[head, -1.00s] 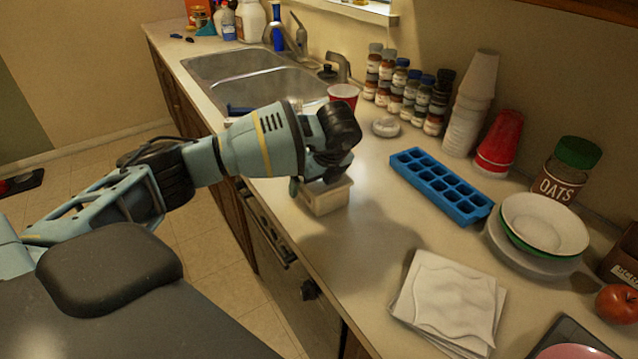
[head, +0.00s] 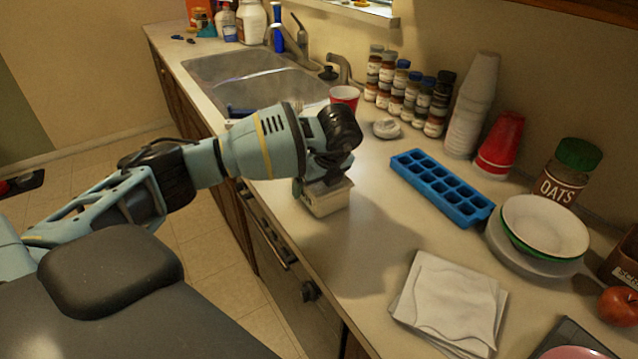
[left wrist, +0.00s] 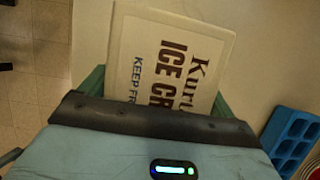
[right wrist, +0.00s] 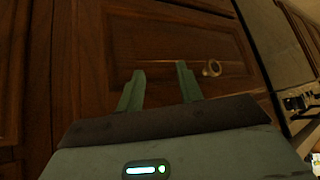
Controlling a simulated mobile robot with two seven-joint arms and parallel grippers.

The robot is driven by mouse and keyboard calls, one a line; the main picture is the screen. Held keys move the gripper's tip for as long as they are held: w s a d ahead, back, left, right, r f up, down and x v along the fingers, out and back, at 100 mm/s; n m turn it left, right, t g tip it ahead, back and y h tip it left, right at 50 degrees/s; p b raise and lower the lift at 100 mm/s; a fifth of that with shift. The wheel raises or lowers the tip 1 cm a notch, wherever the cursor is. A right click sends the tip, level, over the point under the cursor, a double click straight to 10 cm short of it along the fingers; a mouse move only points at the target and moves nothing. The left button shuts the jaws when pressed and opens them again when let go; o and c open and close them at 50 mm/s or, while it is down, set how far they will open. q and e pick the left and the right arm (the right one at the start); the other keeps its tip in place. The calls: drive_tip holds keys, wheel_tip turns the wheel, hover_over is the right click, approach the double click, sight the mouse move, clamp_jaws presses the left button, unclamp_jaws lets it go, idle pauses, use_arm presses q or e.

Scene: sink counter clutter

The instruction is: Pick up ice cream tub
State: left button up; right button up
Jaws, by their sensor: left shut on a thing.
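The ice cream tub (head: 328,202) is a small cream-coloured box at the counter's front edge in the head view. Its lid, with "ICE CR" lettering, fills the middle of the left wrist view (left wrist: 168,60). My left gripper (head: 318,188) is over the tub from above, its green fingers (left wrist: 158,88) on both sides of it, shut on it. The tub's underside is hidden, so I cannot tell whether it touches the counter. My right gripper (right wrist: 160,85) is open and empty, its two green fingers apart in front of brown cabinet doors.
A blue ice cube tray (head: 442,187), white napkins (head: 450,300) and stacked bowls (head: 545,225) lie to the right. A red cup (head: 344,97) and a double sink (head: 245,80) are behind. Spice jars (head: 410,90) line the wall. Counter between tub and napkins is clear.

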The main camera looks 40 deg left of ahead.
use_arm(q)
drive_tip(key=shift+r, duration=0.25)
wheel_tip(320, 180, up, 4)
drive_tip(key=s+d+r, duration=0.1)
drive_tip(key=s, duration=1.5)
drive_tip(key=shift+d, duration=0.2)
